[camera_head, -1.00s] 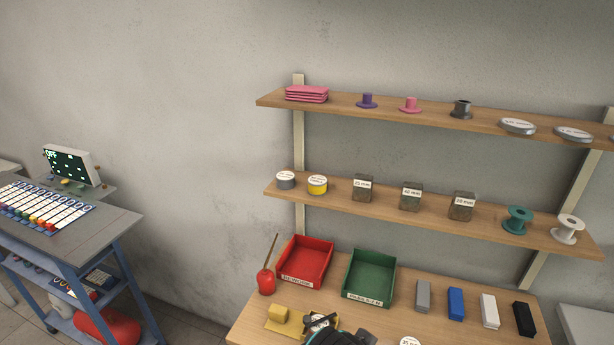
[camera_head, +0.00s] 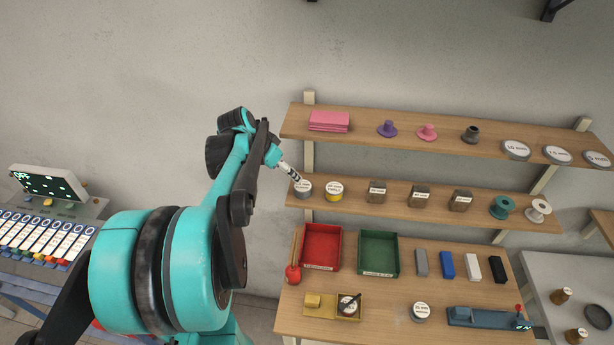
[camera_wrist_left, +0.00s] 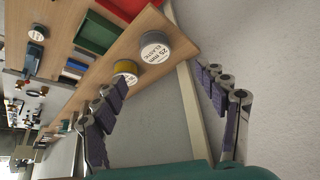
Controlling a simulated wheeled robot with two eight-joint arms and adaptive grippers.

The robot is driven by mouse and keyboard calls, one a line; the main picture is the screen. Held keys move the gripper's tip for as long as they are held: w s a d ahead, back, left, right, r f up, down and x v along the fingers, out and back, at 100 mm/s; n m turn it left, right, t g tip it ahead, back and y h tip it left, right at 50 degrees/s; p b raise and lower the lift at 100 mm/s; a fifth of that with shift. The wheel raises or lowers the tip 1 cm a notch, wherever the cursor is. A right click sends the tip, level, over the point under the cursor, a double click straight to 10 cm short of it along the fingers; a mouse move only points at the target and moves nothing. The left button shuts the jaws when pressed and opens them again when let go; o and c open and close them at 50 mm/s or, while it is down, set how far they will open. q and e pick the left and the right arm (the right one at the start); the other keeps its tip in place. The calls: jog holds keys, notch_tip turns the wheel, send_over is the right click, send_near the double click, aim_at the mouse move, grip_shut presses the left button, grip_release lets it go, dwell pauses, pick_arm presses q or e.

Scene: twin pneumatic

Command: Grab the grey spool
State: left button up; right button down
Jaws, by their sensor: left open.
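A grey round spool (camera_head: 302,188) with a white label on top sits at the left end of the middle shelf. In the left wrist view this grey spool (camera_wrist_left: 153,47) reads "25 mm ELASTIC". A yellow spool (camera_head: 334,191) stands close to its right, and also shows in the left wrist view (camera_wrist_left: 126,70). My left gripper (camera_head: 291,173) is at the shelf's left end, just beside and above the grey spool in the head view. In the left wrist view its padded fingers (camera_wrist_left: 162,80) are spread apart with nothing between them, and the grey spool lies beyond the tips.
The middle shelf (camera_head: 400,208) also holds several small boxes, a teal reel (camera_head: 502,207) and a white reel (camera_head: 538,210). The upper shelf (camera_head: 360,130) hangs above. Below are a red bin (camera_head: 321,248) and a green bin (camera_head: 379,253). Bare wall lies left of the shelves.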

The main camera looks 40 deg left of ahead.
pick_arm(q)
send_over(302, 186)
jog(key=s+a, duration=0.1)
jog(key=s, duration=0.2)
notch_tip(302, 186, down, 5)
jog(key=shift+s+f, duration=0.1)
jog(key=shift+f, duration=0.1)
jog(key=x, duration=0.5)
jog(key=shift+d+f, duration=0.1)
jog(key=shift+d, duration=0.3)
jog(key=c, duration=1.3)
